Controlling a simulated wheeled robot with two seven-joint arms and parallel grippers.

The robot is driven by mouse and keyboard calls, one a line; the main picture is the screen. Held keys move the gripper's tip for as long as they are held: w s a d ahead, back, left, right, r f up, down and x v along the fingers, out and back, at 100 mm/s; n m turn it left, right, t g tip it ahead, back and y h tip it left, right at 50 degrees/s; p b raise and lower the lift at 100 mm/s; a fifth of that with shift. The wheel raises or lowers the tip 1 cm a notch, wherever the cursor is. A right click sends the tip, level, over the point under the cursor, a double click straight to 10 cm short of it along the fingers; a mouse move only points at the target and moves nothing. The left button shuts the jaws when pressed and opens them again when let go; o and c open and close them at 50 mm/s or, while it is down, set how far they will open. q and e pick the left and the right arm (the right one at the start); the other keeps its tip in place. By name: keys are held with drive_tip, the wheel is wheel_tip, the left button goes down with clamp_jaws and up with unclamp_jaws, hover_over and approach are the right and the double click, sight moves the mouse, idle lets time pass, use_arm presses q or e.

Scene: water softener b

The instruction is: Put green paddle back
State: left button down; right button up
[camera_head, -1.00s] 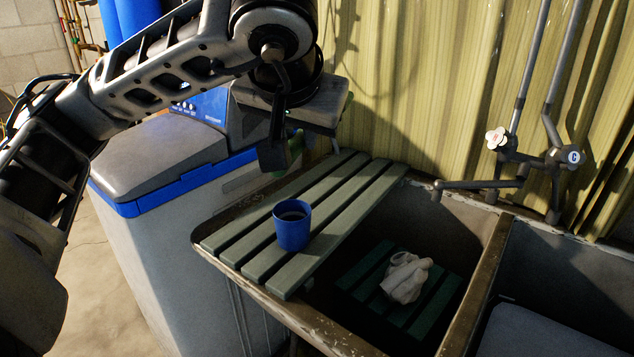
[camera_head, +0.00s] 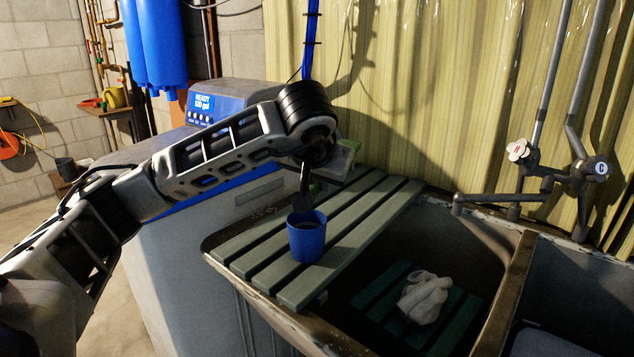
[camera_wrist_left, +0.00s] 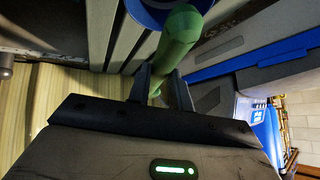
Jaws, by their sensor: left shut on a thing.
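My left gripper (camera_head: 304,206) points down at the blue cup (camera_head: 307,240), which stands upright on the slatted rack. The cup has a dark inside. In the left wrist view, the gripper (camera_wrist_left: 163,88) is shut on the green paddle (camera_wrist_left: 180,32), whose rounded green handle runs between the fingers. The blue rim of the cup (camera_wrist_left: 143,12) shows just beyond the handle. In the head view the arm and gripper mostly hide the paddle. My right gripper is not in view.
The slatted rack (camera_head: 345,232) bridges the left side of a double sink (camera_head: 517,290). A white crumpled cloth (camera_head: 425,298) lies in the basin on darker green slats. Taps (camera_head: 560,165) stand behind. A water softener (camera_head: 200,235) with a lit display stands left of the sink.

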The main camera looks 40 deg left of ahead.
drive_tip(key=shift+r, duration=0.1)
use_arm(q)
drive_tip(key=shift+f+b, duration=0.3)
drive_tip(key=shift+f, duration=0.4)
drive_tip(key=c, duration=1.3)
unclamp_jaws()
drive_tip(key=shift+o, duration=0.2)
drive_tip(key=p+v, duration=0.3)
drive_tip(key=v, duration=1)
drive_tip(key=shift+w+a+r, duration=0.25)
drive_tip(key=shift+r, duration=0.1)
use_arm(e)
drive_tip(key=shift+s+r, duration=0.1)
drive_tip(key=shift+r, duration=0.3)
